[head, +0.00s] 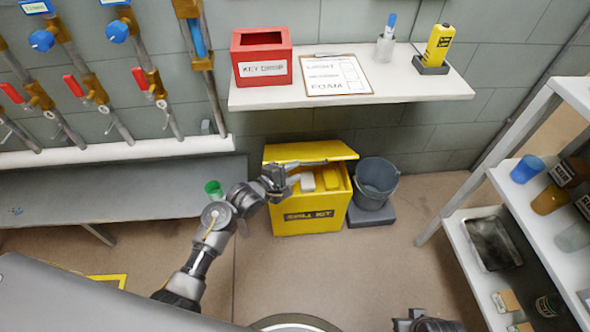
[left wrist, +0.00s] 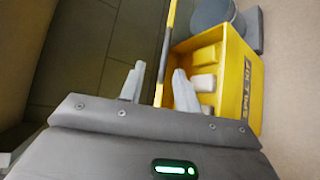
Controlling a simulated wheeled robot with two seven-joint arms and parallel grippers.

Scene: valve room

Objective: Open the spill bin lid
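The yellow spill bin (head: 307,215), marked SPILL KIT, stands on the floor by the wall. Its yellow lid (head: 310,151) is raised and tilted, and pale and yellow items show inside. My left gripper (head: 310,166) is at the lid, over the bin's opening. In the left wrist view the left gripper's fingers (left wrist: 158,84) are apart, and the lid (left wrist: 169,45) shows edge-on between them. I cannot tell whether either finger touches it. The bin (left wrist: 243,85) is open to the right there. A dark part of my right gripper (head: 428,322) shows at the bottom edge; its fingers are unclear.
A grey bucket (head: 375,184) stands right of the bin. A white wall shelf (head: 420,86) with a red key box (head: 262,58) hangs above. A grey bench (head: 120,190) is at left, a shelf rack (head: 480,185) at right. Floor in front of the bin is clear.

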